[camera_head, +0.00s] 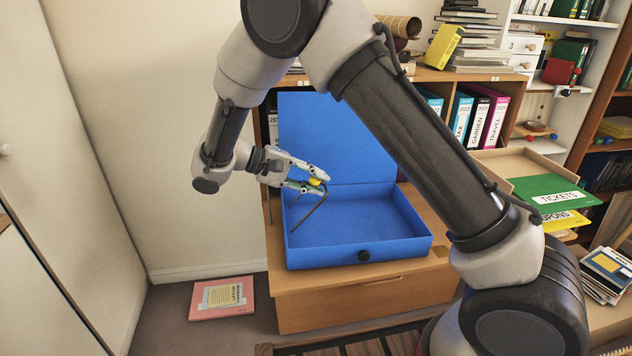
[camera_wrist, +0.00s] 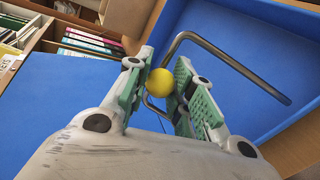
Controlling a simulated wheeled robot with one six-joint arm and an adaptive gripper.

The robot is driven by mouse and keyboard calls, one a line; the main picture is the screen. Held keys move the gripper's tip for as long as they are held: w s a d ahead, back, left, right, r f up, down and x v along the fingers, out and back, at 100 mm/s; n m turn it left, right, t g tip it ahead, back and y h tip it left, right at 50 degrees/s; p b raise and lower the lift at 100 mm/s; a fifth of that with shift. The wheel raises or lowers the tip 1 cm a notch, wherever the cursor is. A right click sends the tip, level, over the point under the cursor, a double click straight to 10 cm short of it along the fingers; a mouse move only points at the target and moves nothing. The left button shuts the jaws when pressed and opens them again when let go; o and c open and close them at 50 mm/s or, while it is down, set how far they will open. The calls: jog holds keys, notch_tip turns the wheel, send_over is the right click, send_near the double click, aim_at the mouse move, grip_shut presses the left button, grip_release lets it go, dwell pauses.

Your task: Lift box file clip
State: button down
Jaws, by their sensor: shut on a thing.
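The blue box file (camera_head: 352,222) stands open on a wooden cabinet, its lid raised against the back. Its clip is a dark bent metal bar (camera_head: 310,214) with a yellow ball knob (camera_head: 315,182). My gripper (camera_head: 309,181) is at the left part of the box, above its floor. In the wrist view the yellow knob (camera_wrist: 161,82) sits between the green finger pads (camera_wrist: 166,92), and my gripper is shut on it. The bar (camera_wrist: 232,62) runs from the knob over the blue box floor, standing up at a slant. The bar's hinge end is hard to make out.
Upright binders (camera_head: 480,118) stand on the shelf behind and right of the box. A green tickets folder (camera_head: 553,190) lies in a tray at the right. A pink folder (camera_head: 222,298) lies on the floor at the left. The box interior is otherwise empty.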

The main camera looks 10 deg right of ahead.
dwell(0.9)
jog(key=c, duration=1.2)
grip_release()
jog(key=shift+o, duration=0.2)
jog(key=v, duration=1.2)
